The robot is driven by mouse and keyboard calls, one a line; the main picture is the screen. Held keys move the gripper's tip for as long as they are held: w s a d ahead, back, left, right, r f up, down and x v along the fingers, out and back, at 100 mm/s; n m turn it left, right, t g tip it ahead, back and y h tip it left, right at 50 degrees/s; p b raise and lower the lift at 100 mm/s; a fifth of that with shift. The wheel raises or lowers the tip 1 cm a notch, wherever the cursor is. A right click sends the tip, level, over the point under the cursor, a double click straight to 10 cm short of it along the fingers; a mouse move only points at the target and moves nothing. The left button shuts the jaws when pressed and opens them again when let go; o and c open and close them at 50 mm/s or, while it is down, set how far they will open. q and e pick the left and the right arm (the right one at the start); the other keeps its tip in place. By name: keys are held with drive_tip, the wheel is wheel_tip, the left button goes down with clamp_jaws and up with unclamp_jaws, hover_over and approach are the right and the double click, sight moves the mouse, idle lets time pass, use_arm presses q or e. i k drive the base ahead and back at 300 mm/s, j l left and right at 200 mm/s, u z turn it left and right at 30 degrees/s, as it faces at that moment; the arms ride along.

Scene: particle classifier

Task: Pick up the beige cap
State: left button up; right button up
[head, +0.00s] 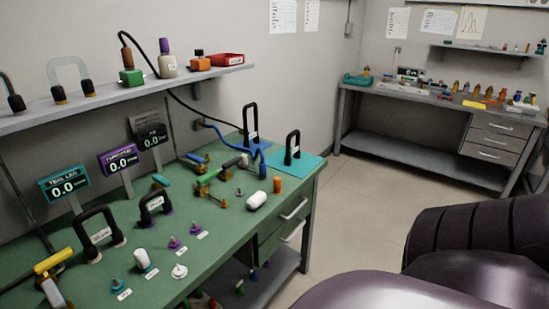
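No cap stands out clearly as beige at this size. A pale cylinder (257,201) lies on the green workbench (225,230) near its front edge. A smaller pale cap-like piece (141,258) stands on the bench at the front left, and a greyish-beige cylinder (53,293) is at the lower left edge beside a yellow piece. I cannot tell which of these is the beige cap. Neither of my grippers is in view.
Black handles (100,232), small coloured pegs (175,243), an orange cylinder (278,184) and display stands (64,185) crowd the bench. A shelf (110,102) hangs above it. Open floor (365,210) separates it from a second bench (440,95). Dark rounded shapes fill the lower right.

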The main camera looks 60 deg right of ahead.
sight(245, 157)
drive_tip(key=z, duration=1.45)
drive_tip(key=u, duration=0.35)
drive_tip(key=l+u, duration=0.15)
drive_tip(key=u, duration=0.25)
drive_tip(key=l+u, duration=0.1)
drive_tip(key=u, duration=0.25)
drive_tip(key=l+u, duration=0.85)
drive_tip(key=l, duration=0.15)
drive_tip(key=k+l+u, duration=0.1)
drive_tip(key=l, duration=0.2)
drive_tip(key=k+l+u, duration=0.15)
drive_tip(key=l, duration=0.15)
drive_tip(key=k+l, duration=0.1)
drive_tip(key=l, duration=0.2)
drive_tip(key=k+l+u, duration=0.1)
drive_tip(key=l, duration=0.15)
drive_tip(key=k+l+u, duration=0.1)
drive_tip(key=l, duration=0.2)
